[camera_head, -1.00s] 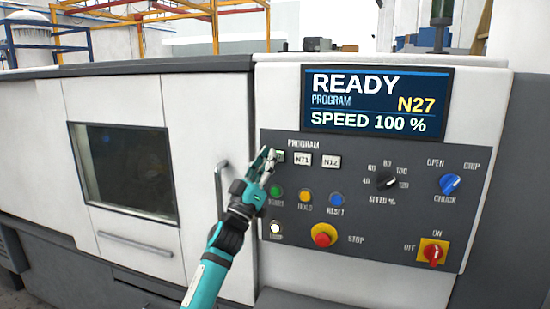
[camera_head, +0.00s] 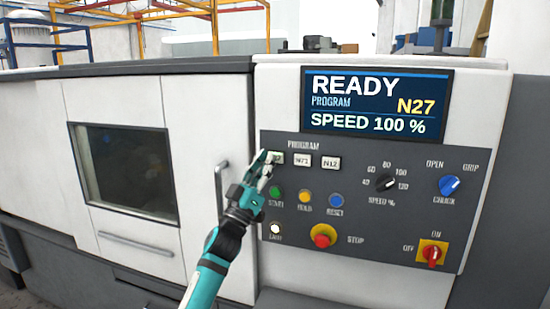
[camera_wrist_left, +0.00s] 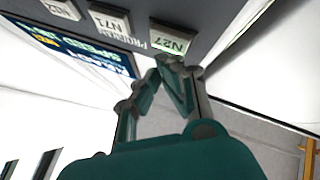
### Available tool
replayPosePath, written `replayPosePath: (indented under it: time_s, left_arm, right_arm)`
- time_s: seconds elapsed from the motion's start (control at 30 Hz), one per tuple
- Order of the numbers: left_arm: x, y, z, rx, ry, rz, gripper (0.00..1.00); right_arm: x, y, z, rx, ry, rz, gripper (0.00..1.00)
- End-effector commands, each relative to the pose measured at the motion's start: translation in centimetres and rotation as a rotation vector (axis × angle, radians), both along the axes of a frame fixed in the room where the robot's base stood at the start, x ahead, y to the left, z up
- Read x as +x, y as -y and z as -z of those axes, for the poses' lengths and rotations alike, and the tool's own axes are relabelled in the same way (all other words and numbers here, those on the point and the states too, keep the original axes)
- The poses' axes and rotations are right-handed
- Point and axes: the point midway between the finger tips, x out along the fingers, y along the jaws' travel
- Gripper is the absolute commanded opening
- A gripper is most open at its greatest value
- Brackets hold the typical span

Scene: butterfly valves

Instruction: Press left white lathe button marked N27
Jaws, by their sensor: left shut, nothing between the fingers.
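The N27 button (camera_wrist_left: 170,41) is the end one of the PROGRAM row in the left wrist view, lit with a greenish tint. In the head view the N27 button (camera_head: 277,158) is partly covered by my left gripper (camera_head: 266,157). That gripper is shut and empty, its fingertips at the lower left of the button. In the left wrist view the fingertips (camera_wrist_left: 168,60) are just beside the button's edge; I cannot tell whether they touch it. The display (camera_head: 376,101) reads READY, PROGRAM N27, SPEED 100 %. My right gripper is not in view.
The N71 button (camera_head: 302,160) and N12 button (camera_head: 331,163) sit to the right. Below are the green START (camera_head: 275,191), yellow HOLD (camera_head: 305,196) and blue RESET (camera_head: 336,200) buttons, and the red STOP (camera_head: 323,235). A door handle (camera_head: 219,195) stands left of the panel.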

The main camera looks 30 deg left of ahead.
Motion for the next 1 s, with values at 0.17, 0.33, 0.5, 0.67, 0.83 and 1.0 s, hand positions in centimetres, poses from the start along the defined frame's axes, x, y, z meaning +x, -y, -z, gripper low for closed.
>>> replayPosePath:
  time_s: [0.17, 0.33, 0.5, 0.67, 0.83, 1.0]
  left_arm:
    - [-0.4, 0.1, -0.1, 0.001, 0.0, -0.001, 0.0]
    - [-2.0, 0.5, -0.1, 0.0, -0.001, 0.0, 0.0]
    - [-3.7, 0.9, -0.1, 0.001, -0.001, 0.0, 0.0]
    - [-4.7, 1.1, -0.1, 0.0, 0.0, 0.0, 0.0]
    - [-4.9, 1.2, 0.0, 0.0, 0.0, 0.0, 0.0]
    - [-4.9, 1.2, 0.0, 0.0, 0.0, 0.0, 0.0]
  right_arm:
    - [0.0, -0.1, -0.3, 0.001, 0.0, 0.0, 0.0]
    - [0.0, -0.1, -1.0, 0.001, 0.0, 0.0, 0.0]
    - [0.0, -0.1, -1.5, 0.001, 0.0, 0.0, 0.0]
    - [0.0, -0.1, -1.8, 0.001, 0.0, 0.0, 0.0]
    - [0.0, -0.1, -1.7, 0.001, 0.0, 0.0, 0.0]
    - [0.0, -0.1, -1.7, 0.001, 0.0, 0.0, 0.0]
